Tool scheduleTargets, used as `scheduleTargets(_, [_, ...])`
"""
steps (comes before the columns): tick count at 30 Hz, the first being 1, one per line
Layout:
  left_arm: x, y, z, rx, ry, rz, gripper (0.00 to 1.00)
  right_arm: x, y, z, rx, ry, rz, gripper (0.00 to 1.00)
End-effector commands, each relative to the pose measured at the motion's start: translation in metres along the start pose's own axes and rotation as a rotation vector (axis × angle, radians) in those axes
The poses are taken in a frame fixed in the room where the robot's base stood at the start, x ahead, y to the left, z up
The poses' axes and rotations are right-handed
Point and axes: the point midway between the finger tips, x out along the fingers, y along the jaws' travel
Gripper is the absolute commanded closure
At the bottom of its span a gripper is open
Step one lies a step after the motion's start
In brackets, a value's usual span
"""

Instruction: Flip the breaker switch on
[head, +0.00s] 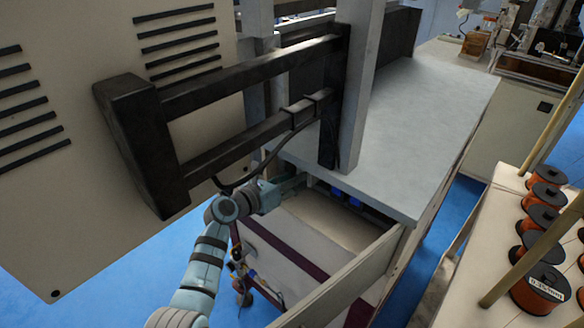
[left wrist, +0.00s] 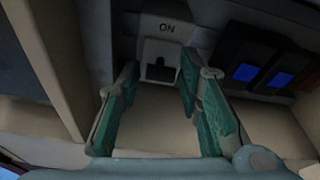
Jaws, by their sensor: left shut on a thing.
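The breaker switch (left wrist: 165,32) shows in the left wrist view at top centre, a grey block marked ON above a dark recess. Its lower part (left wrist: 158,72) sits between the tips of my left gripper (left wrist: 158,78). The green fingers are shut on this lower part, one on each side, and stand some way apart. In the head view my left gripper (head: 290,184) reaches into the open compartment under the grey top, where the switch is hidden. My right gripper does not show.
Two dark modules with blue faces (left wrist: 245,72) sit right of the switch. In the head view the grey cabinet top (head: 425,110) overhangs the compartment, and a black frame (head: 335,110) stands at its left. Orange wire spools (head: 540,288) stand at the right.

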Motion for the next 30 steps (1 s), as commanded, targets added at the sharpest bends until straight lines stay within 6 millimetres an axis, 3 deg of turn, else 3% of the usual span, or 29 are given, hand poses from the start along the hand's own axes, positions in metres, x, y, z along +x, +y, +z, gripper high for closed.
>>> scheduleTargets(12, [0.001, 0.0, 0.002, 0.001, 0.002, 0.001, 0.95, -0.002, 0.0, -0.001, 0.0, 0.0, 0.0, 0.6])
scheduleTargets(13, [0.001, 0.0, 0.002, 0.001, 0.002, 0.001, 0.64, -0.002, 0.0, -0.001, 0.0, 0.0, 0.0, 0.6])
scheduleTargets(14, [0.001, 0.0, 0.002, 0.001, 0.002, 0.001, 0.6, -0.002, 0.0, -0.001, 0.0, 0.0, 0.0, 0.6])
scheduleTargets(25, [-0.004, 0.001, 0.001, 0.0, 0.003, 0.003, 0.59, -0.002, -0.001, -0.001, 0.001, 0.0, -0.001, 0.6])
scheduleTargets(30, [-0.037, 0.001, 0.0, 0.004, 0.002, 0.006, 0.59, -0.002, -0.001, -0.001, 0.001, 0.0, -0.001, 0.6])
